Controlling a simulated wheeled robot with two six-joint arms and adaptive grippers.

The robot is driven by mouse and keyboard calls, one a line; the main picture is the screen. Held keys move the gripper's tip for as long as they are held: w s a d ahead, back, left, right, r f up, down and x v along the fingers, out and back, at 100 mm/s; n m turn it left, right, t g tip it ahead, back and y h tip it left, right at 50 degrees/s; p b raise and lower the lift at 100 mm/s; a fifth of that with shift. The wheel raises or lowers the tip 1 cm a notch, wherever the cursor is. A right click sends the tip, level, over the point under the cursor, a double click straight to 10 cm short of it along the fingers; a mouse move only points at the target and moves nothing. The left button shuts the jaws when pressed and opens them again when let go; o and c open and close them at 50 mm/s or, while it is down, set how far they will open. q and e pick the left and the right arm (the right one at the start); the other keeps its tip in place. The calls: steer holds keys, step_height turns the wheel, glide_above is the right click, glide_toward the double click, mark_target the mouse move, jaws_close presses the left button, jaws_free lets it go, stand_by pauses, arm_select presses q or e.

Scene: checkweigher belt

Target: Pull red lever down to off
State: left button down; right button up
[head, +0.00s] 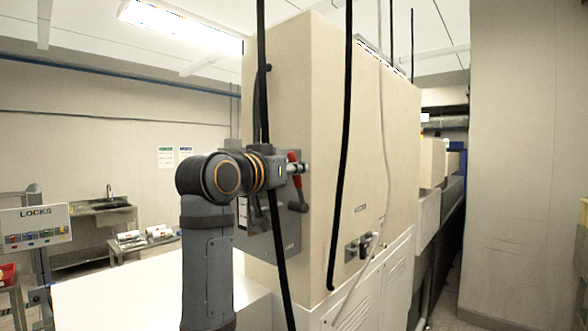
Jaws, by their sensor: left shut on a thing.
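The red lever (297,182) is on the grey switch box (291,236) on the side of the beige cabinet. Its red shows above and below my gripper's fingers, and it stands roughly upright with a slight tilt. My left gripper (298,168) reaches in from the left and is shut on the red lever; the fingers hide the middle of it. A dark grey knob or lever end (298,206) shows just below the red part. My left arm hides much of the box's left side. My right gripper is not in view.
The tall beige cabinet (375,130) fills the middle, with black cables hanging down its front. A white surface (140,290) lies at lower left. A wall closes the right.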

arm_select(q)
steer(key=s+a+f+t+b, duration=0.1)
steer(key=t+b, duration=0.1)
steer(key=b, duration=0.3)
steer(key=s+f+n+t+h+b, duration=0.1)
steer(key=t+b, duration=0.1)
steer(key=b, duration=0.3)
steer(key=s+a+f+n+t+h+b, duration=0.1)
steer(key=t+b, duration=0.1)
steer(key=b, duration=0.3)
steer(key=shift+s+a+f+t, duration=0.3)
steer(key=shift+s+a+f, duration=0.05)
steer(key=c, duration=1.3)
jaws_free()
steer(key=shift+s, duration=0.1)
